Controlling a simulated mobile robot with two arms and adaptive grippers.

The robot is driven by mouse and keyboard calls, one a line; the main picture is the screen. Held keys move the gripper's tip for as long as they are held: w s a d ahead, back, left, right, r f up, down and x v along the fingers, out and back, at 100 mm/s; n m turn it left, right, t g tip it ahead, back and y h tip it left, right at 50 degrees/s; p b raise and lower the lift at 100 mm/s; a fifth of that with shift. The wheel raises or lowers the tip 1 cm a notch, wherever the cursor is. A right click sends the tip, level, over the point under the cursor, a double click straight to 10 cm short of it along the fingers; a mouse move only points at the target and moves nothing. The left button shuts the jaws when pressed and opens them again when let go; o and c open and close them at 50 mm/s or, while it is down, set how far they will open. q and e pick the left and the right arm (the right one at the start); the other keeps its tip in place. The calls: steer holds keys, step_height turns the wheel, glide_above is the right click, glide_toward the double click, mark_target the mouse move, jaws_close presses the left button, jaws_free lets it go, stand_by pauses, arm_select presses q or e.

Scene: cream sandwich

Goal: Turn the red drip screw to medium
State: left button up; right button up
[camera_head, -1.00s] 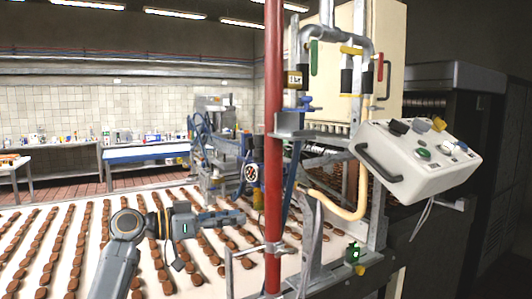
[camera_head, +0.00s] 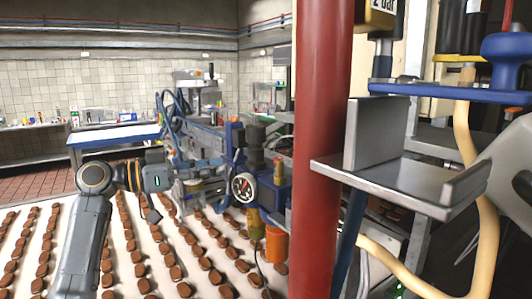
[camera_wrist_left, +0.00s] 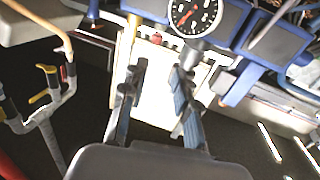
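The red drip screw (camera_head: 278,163) is a small red knob on top of the blue regulator unit (camera_head: 270,190), left of the red pole. A round pressure gauge (camera_head: 244,187) is on the unit's left side. My left gripper (camera_head: 215,167) is left of the gauge and apart from the screw. In the left wrist view my left gripper (camera_wrist_left: 160,70) has two spread fingers with nothing between them. The gauge (camera_wrist_left: 194,15) shows at the top there. A small red part (camera_wrist_left: 157,38) lies beyond the fingers; I cannot tell if it is the screw. My right gripper is not in view.
The thick red pole (camera_head: 322,150) stands just right of the unit. A grey metal bracket (camera_head: 400,175) juts out to its right. An orange cup (camera_head: 277,243) hangs below the unit. Rows of brown cookies (camera_head: 150,265) cover the conveyor beneath my left arm.

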arm_select(q)
steer(key=p+x, duration=0.2)
steer(key=x, duration=0.2)
steer(key=p+x, duration=0.2)
steer(key=x, duration=0.2)
steer(key=p+x, duration=0.1)
steer(key=x, duration=0.3)
steer(key=shift+s+d+r+p, duration=0.15)
steer(key=shift+d+r+p, duration=0.15)
steer(key=shift+d+p, duration=0.1)
steer(key=shift+d, duration=0.25)
steer(key=shift+d+f, duration=0.15)
steer(key=shift+d, duration=0.15)
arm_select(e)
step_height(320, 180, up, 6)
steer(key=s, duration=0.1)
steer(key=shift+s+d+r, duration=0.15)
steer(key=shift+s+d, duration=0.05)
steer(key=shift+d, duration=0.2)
arm_select(q)
jaws_close()
steer(key=shift+f, duration=0.1)
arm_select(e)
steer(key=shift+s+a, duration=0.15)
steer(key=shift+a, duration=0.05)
